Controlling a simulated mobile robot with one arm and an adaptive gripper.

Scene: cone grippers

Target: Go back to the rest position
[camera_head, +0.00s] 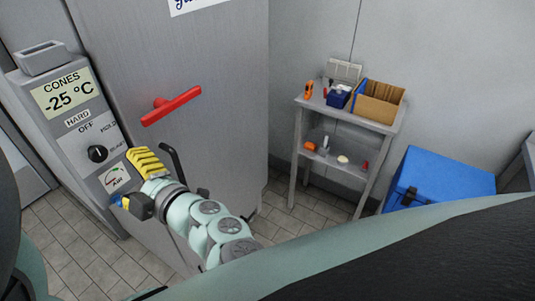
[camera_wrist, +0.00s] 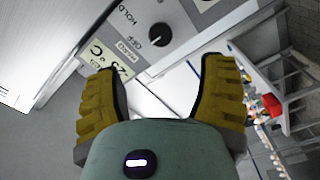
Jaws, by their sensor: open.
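My gripper (camera_head: 150,163) shows in the head view at the end of my arm, in front of the lower part of the grey control box (camera_head: 73,98). In the wrist view its two yellow ribbed fingers stand wide apart, so my gripper (camera_wrist: 158,65) is open, with nothing held between them. The box's black dial (camera_head: 97,153) also shows in the wrist view (camera_wrist: 160,34), beyond the gap between the fingertips. Whether the gripper touches the box or only overlaps it in the picture, I cannot tell.
A red handle (camera_head: 171,106) sticks out from the tall grey cabinet (camera_head: 225,70) close to my arm. A grey shelf table (camera_head: 345,117) holds an open cardboard box (camera_head: 378,103) and small items. A blue box (camera_head: 440,178) stands at the right. Tiled floor (camera_head: 285,222) is clear before the table.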

